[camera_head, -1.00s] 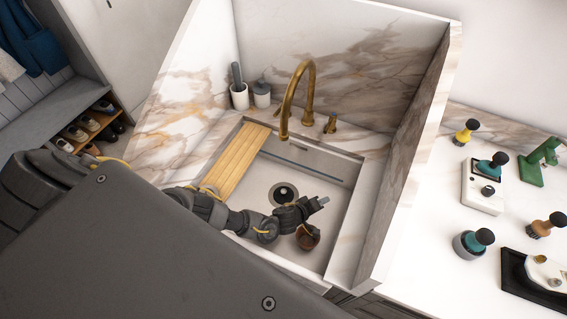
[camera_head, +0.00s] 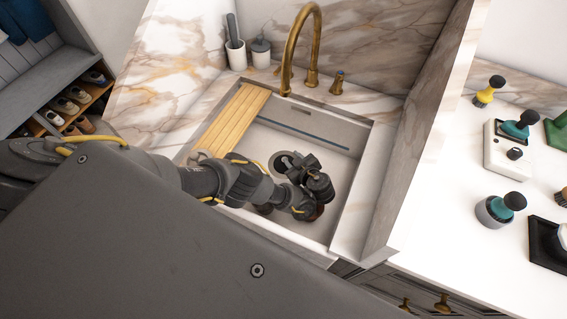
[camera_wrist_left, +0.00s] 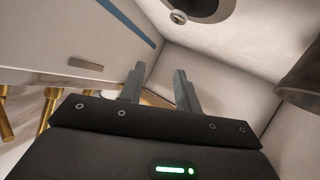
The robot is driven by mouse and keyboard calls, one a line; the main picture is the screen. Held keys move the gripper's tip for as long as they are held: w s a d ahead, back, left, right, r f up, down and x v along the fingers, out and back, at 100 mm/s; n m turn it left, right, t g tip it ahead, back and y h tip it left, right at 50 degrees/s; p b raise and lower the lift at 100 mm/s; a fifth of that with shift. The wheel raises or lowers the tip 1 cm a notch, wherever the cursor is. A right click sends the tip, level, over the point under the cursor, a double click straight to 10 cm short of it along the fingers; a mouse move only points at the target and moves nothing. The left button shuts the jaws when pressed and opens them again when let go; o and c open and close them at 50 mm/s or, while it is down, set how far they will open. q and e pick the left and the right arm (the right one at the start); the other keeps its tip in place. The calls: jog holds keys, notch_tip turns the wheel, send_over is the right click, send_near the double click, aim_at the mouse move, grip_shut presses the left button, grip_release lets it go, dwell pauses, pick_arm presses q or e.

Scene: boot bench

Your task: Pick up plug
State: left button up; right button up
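The plug (camera_wrist_left: 179,17) shows at the top edge of the left wrist view as a small pale metal knob over the dark round drain (camera_wrist_left: 200,8). In the head view the drain (camera_head: 281,160) is a dark ring on the sink floor, partly covered by my left gripper, and the plug cannot be made out. My left gripper (camera_head: 308,163) is inside the sink, beside the drain. In the left wrist view its two fingers (camera_wrist_left: 159,88) are apart with nothing between them. My right gripper is not in view.
The sink (camera_head: 352,165) has steep walls around my left arm. A slatted wooden board (camera_head: 232,118) lies across the sink's left side. A brass faucet (camera_head: 291,45) rises behind. A marble partition stands right.

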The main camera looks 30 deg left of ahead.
pick_arm(q)
notch_tip(320, 180, down, 7)
jog(key=b, duration=0.3)
jog(key=shift+b, duration=0.35)
jog(key=b+x, duration=0.2)
jog(key=x, duration=0.5)
jog(key=shift+w+a+r, duration=0.1)
jog(key=shift+a, duration=0.1)
jog(key=shift+c, duration=0.4)
jog(key=shift+r, duration=0.1)
jog(key=c, duration=0.6)
